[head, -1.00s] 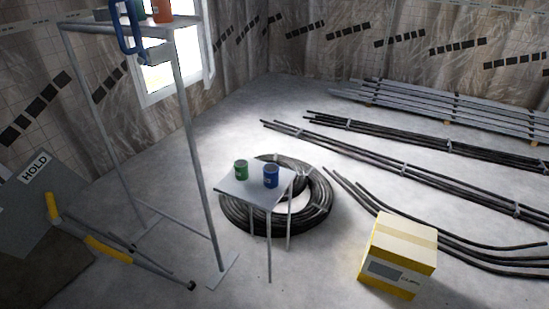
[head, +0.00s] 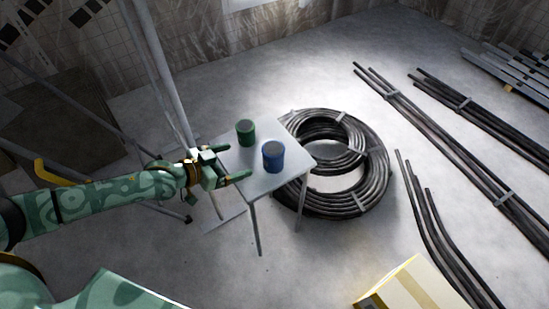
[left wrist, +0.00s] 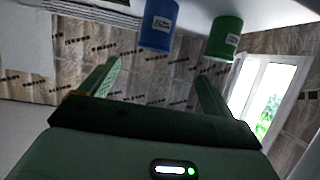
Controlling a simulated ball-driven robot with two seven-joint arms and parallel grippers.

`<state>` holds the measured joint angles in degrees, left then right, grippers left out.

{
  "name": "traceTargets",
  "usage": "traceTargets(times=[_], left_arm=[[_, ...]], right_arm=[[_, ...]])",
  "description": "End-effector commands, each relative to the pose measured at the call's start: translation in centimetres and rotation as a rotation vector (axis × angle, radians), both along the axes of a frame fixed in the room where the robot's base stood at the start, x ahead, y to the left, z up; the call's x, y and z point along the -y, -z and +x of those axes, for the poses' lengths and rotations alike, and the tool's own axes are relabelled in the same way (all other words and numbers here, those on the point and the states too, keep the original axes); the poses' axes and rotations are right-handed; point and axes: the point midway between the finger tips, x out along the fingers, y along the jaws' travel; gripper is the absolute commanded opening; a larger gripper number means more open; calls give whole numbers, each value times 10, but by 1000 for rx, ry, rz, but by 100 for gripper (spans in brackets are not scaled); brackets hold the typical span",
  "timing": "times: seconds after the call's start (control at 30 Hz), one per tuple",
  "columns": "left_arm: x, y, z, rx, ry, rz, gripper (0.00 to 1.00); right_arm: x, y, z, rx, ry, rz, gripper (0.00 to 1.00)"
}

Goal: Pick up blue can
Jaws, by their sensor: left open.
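The blue can (head: 273,156) stands upright on a small grey table (head: 262,184), near its right part. A green can (head: 245,132) stands behind and to the left of it on the same table. My left gripper (head: 234,162) is open and empty at the table's left edge, its fingers pointing toward the cans and apart from both. In the left wrist view the blue can (left wrist: 159,25) shows at the top, beyond and between the open fingers, and the green can (left wrist: 224,38) shows right of it. My right gripper is not in view.
A coil of black hose (head: 375,170) lies on the floor behind and right of the table. A tall metal stand (head: 165,75) rises just left of it. A cardboard box (head: 412,287) stands at the lower right, with dark pipes (head: 440,235) beyond.

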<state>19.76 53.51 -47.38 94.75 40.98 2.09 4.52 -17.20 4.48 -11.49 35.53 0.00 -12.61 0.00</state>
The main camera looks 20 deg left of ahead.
Motion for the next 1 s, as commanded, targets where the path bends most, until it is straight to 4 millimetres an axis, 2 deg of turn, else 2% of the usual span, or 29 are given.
traceTargets(times=[0.4,0.63,0.8,1.0], left_arm=[[49,36,68,1,7,-8,88],[61,40,84,2,7,-7,88],[80,52,102,0,7,-9,88],[90,58,118,1,6,-4,88]], right_arm=[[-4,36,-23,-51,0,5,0],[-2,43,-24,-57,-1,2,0],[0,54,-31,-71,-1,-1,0],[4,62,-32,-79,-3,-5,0]])
